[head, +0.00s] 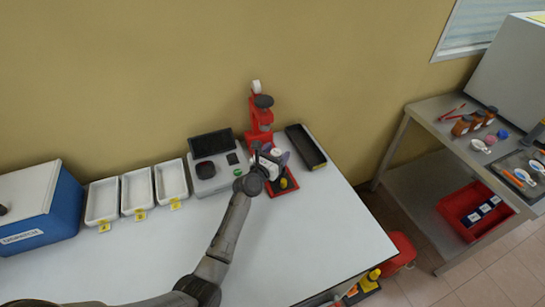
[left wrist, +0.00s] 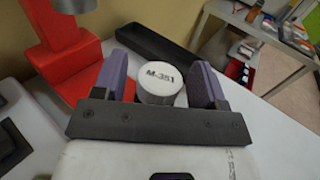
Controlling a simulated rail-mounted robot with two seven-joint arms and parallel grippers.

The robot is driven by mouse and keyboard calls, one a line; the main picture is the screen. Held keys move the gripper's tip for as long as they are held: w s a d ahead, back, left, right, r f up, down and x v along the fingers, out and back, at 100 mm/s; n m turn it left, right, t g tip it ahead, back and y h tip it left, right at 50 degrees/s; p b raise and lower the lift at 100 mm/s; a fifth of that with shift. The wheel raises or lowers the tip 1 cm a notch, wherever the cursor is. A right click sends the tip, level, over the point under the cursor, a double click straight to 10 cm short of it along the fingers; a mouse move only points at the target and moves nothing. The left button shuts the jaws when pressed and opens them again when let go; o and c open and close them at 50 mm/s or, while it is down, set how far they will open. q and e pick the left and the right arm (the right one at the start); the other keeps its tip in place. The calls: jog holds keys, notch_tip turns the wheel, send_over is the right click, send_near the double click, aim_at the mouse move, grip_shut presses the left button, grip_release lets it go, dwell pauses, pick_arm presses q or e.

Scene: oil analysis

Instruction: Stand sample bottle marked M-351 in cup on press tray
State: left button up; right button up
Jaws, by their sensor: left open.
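The sample bottle shows its white cap marked M-351 (left wrist: 158,88) in the left wrist view, between the two purple fingers of my left gripper (left wrist: 160,80). The fingers are open, with a visible gap on the left side of the cap. In the head view my left gripper (head: 277,156) is over the red press tray (head: 288,190), in front of the red press (head: 259,121). The gripper hides the bottle there. The bottle's lower part and the cup around its base are hidden, so I cannot tell its seating. My right gripper is not in view.
A long black tray (head: 307,147) lies right of the press. A grey device (head: 208,184) with a dark round plate stands left. White trays (head: 137,190) and a blue box (head: 38,208) are further left. The front of the table is clear. Brown bottles (head: 462,126) stand on the right bench.

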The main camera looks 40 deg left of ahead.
pick_arm(q)
jog(key=shift+r, duration=0.45)
jog(key=s+d+p, duration=0.1)
jog(key=s+p, duration=0.1)
jog(key=s, duration=1)
jog(key=shift+d+f, duration=0.15)
jog(key=shift+d, duration=0.15)
